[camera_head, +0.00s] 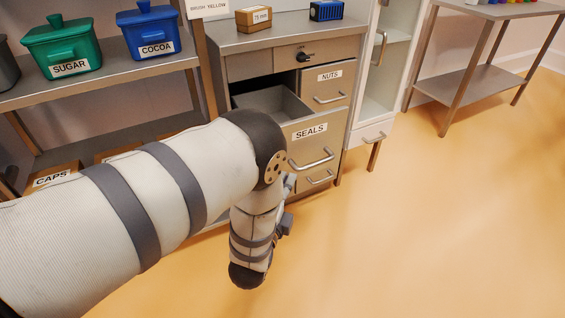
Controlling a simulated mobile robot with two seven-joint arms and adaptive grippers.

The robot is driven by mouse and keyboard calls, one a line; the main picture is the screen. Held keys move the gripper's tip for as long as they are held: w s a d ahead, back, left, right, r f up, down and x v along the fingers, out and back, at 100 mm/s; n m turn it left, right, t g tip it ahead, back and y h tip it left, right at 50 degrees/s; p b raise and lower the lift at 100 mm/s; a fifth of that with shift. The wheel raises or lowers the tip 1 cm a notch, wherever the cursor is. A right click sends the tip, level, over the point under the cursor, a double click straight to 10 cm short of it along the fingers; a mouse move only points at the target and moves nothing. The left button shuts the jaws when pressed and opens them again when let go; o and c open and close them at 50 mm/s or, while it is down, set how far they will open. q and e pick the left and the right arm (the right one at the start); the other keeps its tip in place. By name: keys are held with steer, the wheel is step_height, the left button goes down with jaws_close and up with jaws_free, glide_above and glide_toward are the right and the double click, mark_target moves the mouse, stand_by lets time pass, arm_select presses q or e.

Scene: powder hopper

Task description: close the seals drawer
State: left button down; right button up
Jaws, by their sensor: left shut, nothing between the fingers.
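The seals drawer (330,138) is pulled out of the grey metal cabinet, with its empty-looking inside showing behind the front. Its front has a "SEALS" label and a bar handle. My left arm reaches across from the left and bends down in front of the cabinet, covering the drawer's left part. My left gripper (290,183) is mostly hidden behind the arm; a small grey part shows just below the left end of the handle. It is shut and empty, and I cannot tell whether it touches the drawer. My right gripper is out of view.
A white glass-doored cabinet (375,125) stands to the right. A shelf at left holds sugar (65,45) and cocoa (150,32) containers. The floor at right is clear.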

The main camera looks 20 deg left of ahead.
arm_select(q)
steer(key=w+a, duration=0.3)
steer(key=w, duration=0.3)
steer(key=shift+w+a, duration=0.35)
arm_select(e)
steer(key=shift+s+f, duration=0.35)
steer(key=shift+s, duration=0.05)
arm_select(q)
steer(key=shift+b, duration=0.3)
